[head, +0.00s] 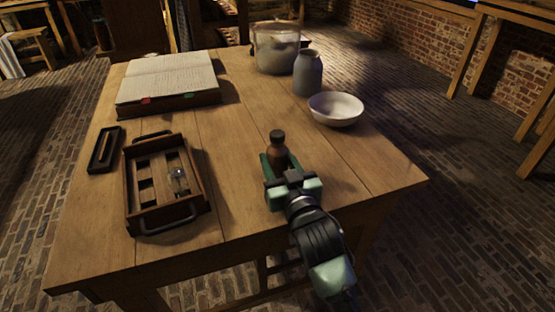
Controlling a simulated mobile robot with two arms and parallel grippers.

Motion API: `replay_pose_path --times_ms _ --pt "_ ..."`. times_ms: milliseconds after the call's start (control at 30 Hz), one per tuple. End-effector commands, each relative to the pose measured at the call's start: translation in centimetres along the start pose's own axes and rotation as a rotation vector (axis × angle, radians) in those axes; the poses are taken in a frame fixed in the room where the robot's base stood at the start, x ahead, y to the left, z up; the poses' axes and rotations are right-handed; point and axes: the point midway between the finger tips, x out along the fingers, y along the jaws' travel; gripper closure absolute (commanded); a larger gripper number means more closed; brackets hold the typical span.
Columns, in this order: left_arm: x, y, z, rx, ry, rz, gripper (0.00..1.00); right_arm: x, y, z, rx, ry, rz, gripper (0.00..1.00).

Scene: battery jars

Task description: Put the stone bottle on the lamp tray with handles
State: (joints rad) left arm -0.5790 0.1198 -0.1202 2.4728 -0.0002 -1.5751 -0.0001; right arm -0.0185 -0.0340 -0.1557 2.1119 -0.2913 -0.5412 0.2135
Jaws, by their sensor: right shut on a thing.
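A small brown bottle with a dark cap (277,148), which looks like the stone bottle, stands upright between the fingers of my right gripper (277,164). The gripper is shut on it at the right-middle of the table, and its fingers hide the bottle's lower part. I cannot tell whether its base touches the table. The lamp tray with handles (131,195) is a dark wooden tray to the left of the gripper. It has a slatted floor, a dark handle at each end and a small glass bulb (179,181) in its right part. My left gripper is not in view.
A small dark case (104,150) lies left of the tray, and an open book (168,80) behind it. A grey jar (307,75), a white bowl (336,109) and a large glass jar (276,48) stand at the back right. Bare tabletop separates tray and gripper.

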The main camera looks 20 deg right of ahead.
Motion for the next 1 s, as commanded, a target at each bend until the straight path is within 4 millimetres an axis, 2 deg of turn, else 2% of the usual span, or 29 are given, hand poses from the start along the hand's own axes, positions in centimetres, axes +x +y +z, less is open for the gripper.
replay_pose_path --times_ms 33,100,400,567,800,1000 --pt "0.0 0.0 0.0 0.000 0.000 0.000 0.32 0.0 0.0 0.2 0.000 -0.001 0.000 0.54" --pt "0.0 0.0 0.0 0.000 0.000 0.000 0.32 0.0 0.0 0.1 0.000 -0.001 0.000 0.35" --pt "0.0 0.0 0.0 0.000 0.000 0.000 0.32 0.0 0.0 0.1 0.000 0.000 0.000 0.35" --pt "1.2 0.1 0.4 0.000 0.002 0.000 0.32 0.0 0.0 0.5 -0.001 0.003 0.000 0.35" --pt "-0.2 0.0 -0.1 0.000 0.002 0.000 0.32 -4.3 0.2 0.3 0.001 -0.005 0.001 0.35" --pt "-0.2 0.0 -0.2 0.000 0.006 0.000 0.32 -7.0 0.3 0.4 0.001 -0.002 0.001 0.35"
